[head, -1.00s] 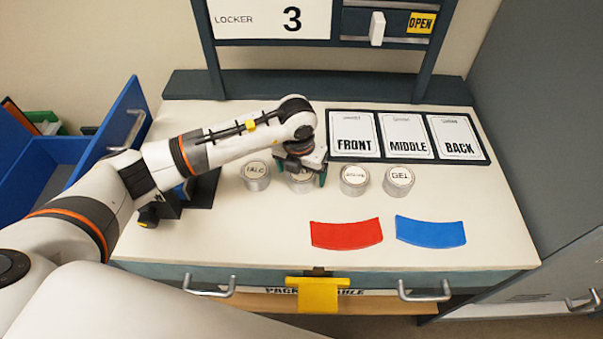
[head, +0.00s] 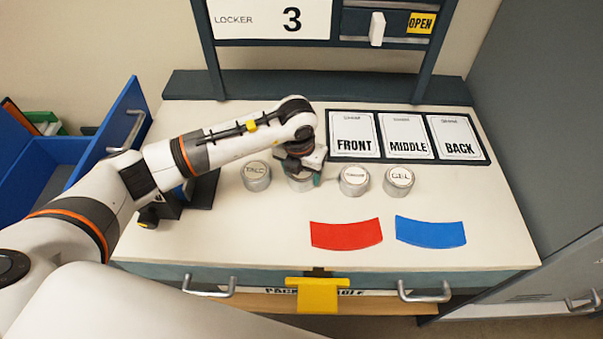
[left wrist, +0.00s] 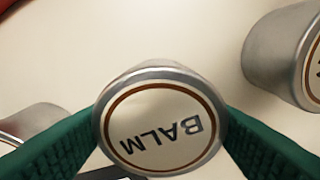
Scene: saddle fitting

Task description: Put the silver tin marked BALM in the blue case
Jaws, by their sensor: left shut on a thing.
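The silver tin marked BALM (left wrist: 160,125) fills the middle of the left wrist view, its label upside down. In the head view the BALM tin (head: 300,184) stands in the row of tins, mostly hidden under my left gripper. My left gripper (head: 303,174) is shut on this tin. Its green fingers press on both sides of the tin in the left wrist view. The tin seems to be on the table.
A tin marked TALC (head: 256,176) stands left of my gripper; an unreadable tin (head: 354,181) and a GEL tin (head: 399,181) stand to its right. A red curved piece (head: 346,234) lies in front. A FRONT, MIDDLE, BACK board (head: 408,159) lies behind. The table's left front is clear.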

